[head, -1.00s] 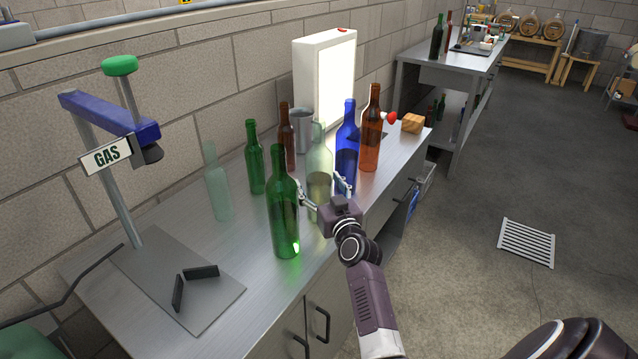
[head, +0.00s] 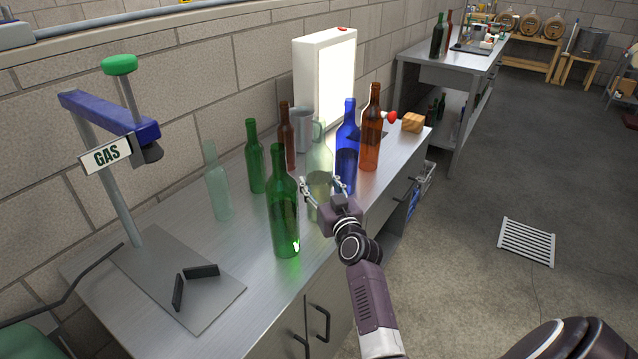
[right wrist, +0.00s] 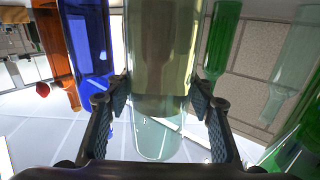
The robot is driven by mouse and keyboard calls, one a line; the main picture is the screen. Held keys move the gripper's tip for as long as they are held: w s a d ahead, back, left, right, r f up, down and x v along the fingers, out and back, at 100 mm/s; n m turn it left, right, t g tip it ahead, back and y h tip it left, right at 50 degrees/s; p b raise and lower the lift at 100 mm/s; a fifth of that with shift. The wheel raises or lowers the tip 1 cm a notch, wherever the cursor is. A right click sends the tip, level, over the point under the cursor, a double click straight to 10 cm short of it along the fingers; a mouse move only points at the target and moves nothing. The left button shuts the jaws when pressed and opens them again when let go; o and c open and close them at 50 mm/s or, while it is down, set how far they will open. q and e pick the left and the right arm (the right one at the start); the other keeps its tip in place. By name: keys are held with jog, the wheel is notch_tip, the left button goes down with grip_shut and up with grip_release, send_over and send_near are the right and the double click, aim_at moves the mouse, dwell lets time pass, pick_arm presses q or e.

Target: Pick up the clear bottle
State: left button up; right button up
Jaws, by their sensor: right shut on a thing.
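The clear bottle (head: 319,160) stands upright on the steel bench, pale and see-through, with a darker tint in part of its body. My right gripper (head: 323,184) is shut on its body from the front. In the right wrist view the bottle (right wrist: 158,60) fills the space between the two fingers of my gripper (right wrist: 157,108), whose pads lie against its sides. The fingers and wrist hide part of its lower body in the head view. My left gripper is in neither view.
A blue bottle (head: 347,150) and a brown bottle (head: 371,130) stand close on the right. Green bottles (head: 284,210) (head: 254,160), a second pale bottle (head: 217,185) and a dark brown bottle (head: 287,140) stand around. A lit panel (head: 335,80) is behind.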

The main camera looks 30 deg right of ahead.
notch_tip(320, 180, up, 20)
jog(key=p, duration=0.2)
dwell(0.5)
